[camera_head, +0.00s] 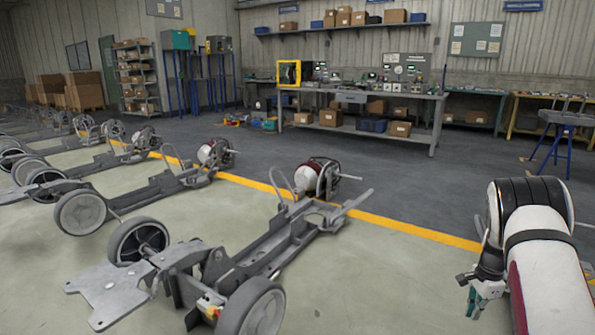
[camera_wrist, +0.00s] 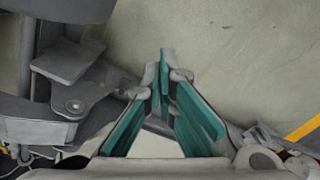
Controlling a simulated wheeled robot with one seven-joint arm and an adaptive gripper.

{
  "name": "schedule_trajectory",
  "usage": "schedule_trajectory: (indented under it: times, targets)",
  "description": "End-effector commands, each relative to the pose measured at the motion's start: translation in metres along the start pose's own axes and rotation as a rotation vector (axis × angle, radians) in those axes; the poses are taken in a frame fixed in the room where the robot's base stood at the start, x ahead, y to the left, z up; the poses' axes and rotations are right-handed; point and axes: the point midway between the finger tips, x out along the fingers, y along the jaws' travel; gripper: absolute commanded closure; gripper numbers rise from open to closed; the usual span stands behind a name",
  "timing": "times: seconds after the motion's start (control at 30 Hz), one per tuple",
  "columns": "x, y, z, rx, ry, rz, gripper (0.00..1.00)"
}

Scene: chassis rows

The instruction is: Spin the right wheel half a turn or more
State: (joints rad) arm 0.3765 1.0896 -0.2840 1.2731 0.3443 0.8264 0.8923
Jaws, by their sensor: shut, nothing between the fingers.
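The nearest chassis (camera_head: 235,262) is a grey metal frame in the head view's lower left. Its right wheel (camera_head: 257,312), with a grey tyre and pale hub, is cut by the bottom edge. Its left wheel (camera_head: 138,241) is farther back. My gripper (camera_head: 474,300) is at the lower right of the head view, apart from the right wheel. In the wrist view, my gripper (camera_wrist: 165,72) has green-padded fingers that converge at the tips, shut and empty. Grey metal parts (camera_wrist: 78,95) lie left of the fingers there; I cannot tell which part of a chassis they are.
More chassis (camera_head: 160,188) stand in a row to the left. A yellow floor line (camera_head: 420,231) runs behind the nearest chassis. A workbench (camera_head: 365,97) is at the back. Bare floor (camera_head: 385,285) lies between the nearest chassis and my gripper in the head view.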

Motion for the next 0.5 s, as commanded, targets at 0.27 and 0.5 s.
schedule_trajectory:
  times: [0.27, 0.5]
  targets:
    - [0.015, 0.0, 0.0, 0.0, 0.0, 0.0, 1.0]
    - [0.029, 0.0, 0.0, 0.0, 0.0, -0.001, 1.0]
